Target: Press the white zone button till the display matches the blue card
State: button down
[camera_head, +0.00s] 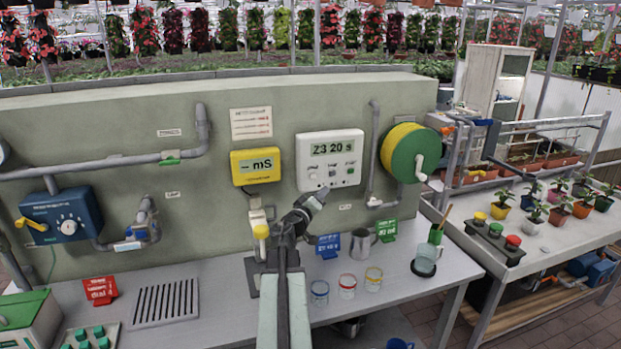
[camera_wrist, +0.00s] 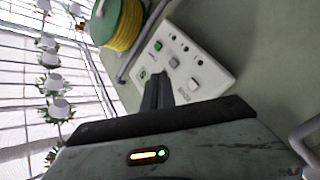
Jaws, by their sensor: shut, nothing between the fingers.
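The white control box (camera_head: 330,158) hangs on the grey-green wall. Its display (camera_head: 331,148) appears to read "Z3 20 s", and small buttons sit below it. In the wrist view the box (camera_wrist: 215,75) shows a white button (camera_wrist: 194,85), a grey button (camera_wrist: 173,62) and a green button (camera_wrist: 158,45). The blue card (camera_head: 328,245) stands on the bench below the box; its writing is too small to read surely. My gripper (camera_head: 322,192) is shut and empty, just below the box's lower left. In the wrist view its tips (camera_wrist: 162,75) overlap the box's edge; contact cannot be told.
A yellow meter (camera_head: 255,166) hangs left of the box, and a green-and-yellow hose reel (camera_head: 410,152) right. A metal jug (camera_head: 361,245), a green card (camera_head: 386,230) and glass cups (camera_head: 347,286) stand on the bench. A grey pipe (camera_head: 374,150) runs beside the box.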

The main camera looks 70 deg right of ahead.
jog(key=w+d, duration=0.5)
jog(key=d, duration=0.1)
jog(key=shift+w+d, duration=0.15)
jog(key=shift+d, duration=0.05)
dwell(1.9)
jog(key=shift+w+d, duration=0.3)
jog(key=shift+d, duration=0.05)
jog(key=shift+w+d, duration=0.25)
jog(key=shift+d, duration=0.05)
dwell(0.7)
jog(key=shift+s+a, duration=0.1)
jog(key=shift+a, duration=0.05)
jog(key=shift+s+a, duration=0.45)
jog(key=shift+a, duration=0.05)
jog(key=s+a, duration=0.1)
jog(key=a, duration=0.1)
jog(key=s+a, duration=0.2)
dwell(0.6)
